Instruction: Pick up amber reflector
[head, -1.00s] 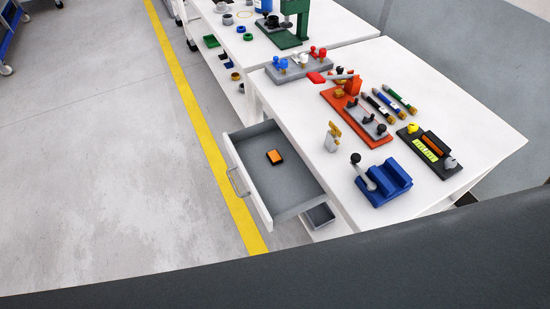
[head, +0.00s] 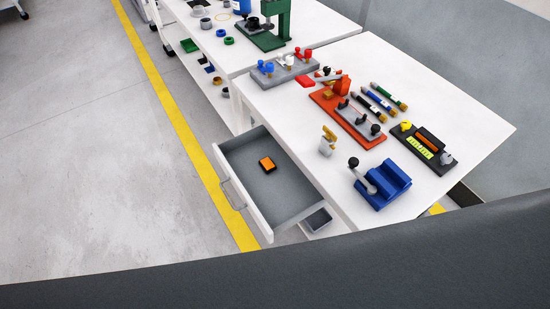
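The amber reflector (head: 267,164) is a small orange block with a dark edge. It lies flat inside the open drawer (head: 288,205), towards the drawer's back-left part, with bare grey drawer floor around it. The drawer is pulled out from the left side of the white workbench (head: 440,195), and its handle (head: 230,194) faces left. Neither of my grippers shows in the head view.
On the bench stand a blue vise (head: 381,185), an orange-red fixture (head: 348,118), several marker-like tools (head: 383,99), a dark panel (head: 424,147) and a small gold-topped piece (head: 328,140). A grey bin (head: 316,220) sits below the drawer.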

